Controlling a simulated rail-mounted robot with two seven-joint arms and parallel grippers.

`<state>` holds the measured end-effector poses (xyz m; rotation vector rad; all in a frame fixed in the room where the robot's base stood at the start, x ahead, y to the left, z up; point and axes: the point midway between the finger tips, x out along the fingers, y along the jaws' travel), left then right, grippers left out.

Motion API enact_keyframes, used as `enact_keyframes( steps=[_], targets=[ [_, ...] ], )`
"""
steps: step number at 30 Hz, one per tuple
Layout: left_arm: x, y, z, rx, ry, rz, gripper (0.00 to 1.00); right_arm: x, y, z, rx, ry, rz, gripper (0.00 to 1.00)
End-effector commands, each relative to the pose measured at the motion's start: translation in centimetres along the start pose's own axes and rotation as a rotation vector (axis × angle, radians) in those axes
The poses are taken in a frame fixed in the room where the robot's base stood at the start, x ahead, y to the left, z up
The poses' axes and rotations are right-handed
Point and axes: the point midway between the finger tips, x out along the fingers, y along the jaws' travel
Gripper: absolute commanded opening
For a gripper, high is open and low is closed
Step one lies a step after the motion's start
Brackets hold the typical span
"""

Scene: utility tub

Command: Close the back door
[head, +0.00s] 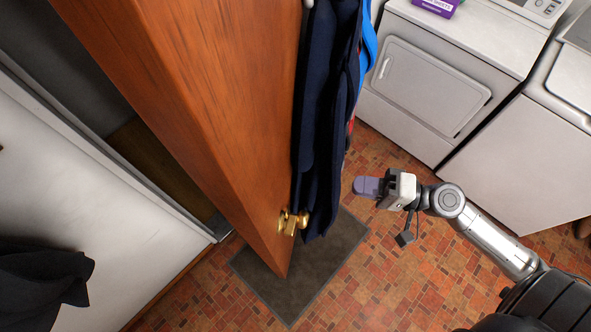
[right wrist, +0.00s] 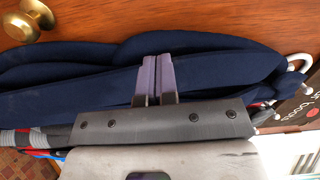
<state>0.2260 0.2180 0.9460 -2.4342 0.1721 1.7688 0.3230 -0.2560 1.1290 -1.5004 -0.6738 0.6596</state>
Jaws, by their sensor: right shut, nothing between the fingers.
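The back door (head: 190,110) is a brown wooden door that stands open, swung into the room, its free edge toward me. A brass knob (head: 290,222) sits low in the picture near that edge; it also shows at the upper left of the right wrist view (right wrist: 28,20). Navy clothing (head: 328,120) hangs on the door's right face. My right gripper (head: 366,187) is shut and empty, to the right of the clothing. In the right wrist view its fingers (right wrist: 159,75) point at the navy cloth (right wrist: 215,70); I cannot tell whether they touch. My left gripper is not in view.
The door frame (head: 110,155) and opening are at left, beside a white wall (head: 60,190) with dark cloth (head: 45,280). A dark mat (head: 310,270) lies under the door. White appliances (head: 430,80) stand at the upper right. Tiled floor (head: 400,270) is free between.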

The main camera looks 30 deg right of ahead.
Motion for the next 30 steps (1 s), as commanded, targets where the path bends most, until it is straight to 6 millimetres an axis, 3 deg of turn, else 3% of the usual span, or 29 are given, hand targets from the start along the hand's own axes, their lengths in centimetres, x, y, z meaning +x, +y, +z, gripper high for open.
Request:
enact_keyframes(
  steps=[8, 24, 30],
  targets=[
    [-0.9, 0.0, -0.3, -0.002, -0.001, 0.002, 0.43, 1.6, -0.4, -0.4, 0.036, 0.021, -0.008, 0.0],
    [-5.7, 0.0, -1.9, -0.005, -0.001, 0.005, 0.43, 10.4, -0.7, -0.6, 0.033, 0.021, -0.008, 0.0],
    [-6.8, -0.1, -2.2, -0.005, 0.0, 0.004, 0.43, 12.7, -0.5, -0.6, 0.034, 0.021, -0.007, 0.0]
  ],
)
